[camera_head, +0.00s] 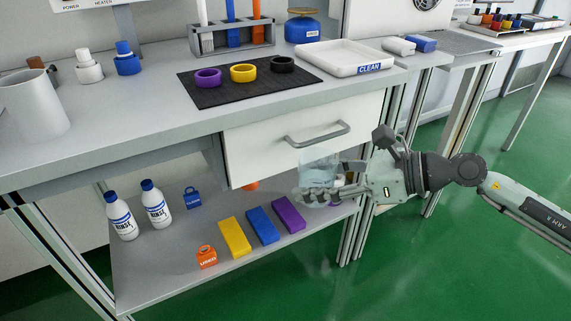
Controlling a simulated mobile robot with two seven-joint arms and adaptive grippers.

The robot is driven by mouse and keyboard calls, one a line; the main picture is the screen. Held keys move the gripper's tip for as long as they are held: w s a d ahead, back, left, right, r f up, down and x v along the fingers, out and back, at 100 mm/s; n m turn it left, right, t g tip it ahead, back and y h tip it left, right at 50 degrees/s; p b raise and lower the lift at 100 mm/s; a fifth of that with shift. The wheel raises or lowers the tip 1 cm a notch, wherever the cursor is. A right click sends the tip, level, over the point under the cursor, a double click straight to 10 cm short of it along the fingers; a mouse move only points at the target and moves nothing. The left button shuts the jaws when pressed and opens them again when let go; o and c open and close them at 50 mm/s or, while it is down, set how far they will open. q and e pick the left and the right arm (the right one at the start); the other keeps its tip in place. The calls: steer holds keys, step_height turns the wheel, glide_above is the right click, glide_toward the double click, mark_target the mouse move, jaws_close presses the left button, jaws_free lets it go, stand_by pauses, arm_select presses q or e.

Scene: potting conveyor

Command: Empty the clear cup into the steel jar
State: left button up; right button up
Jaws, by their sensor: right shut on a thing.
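My right gripper (315,195) is shut on the clear cup (319,164). It holds the cup in front of the bench, just below the drawer handle and apart from the bench top. The cup is see-through and looks roughly upright; its lower part is partly hidden by the fingers, and I cannot tell what is in it. A plain grey cylinder, which looks like the steel jar (35,108), stands upright on the bench top at the far left. The inside of the jar is not visible. My left gripper is not in view.
A black mat (215,97) with purple, yellow and black rings lies mid-bench. A white tray marked CLEAN (345,58) is behind right. A tube rack (232,40) stands at the back. The drawer handle (317,133) juts out near the cup. Bottles and blocks fill the lower shelf.

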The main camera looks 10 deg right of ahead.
steer(key=shift+d+f, duration=0.7)
steer(key=shift+d, duration=0.3)
steer(key=shift+r, duration=0.15)
steer(key=shift+w+d, duration=0.1)
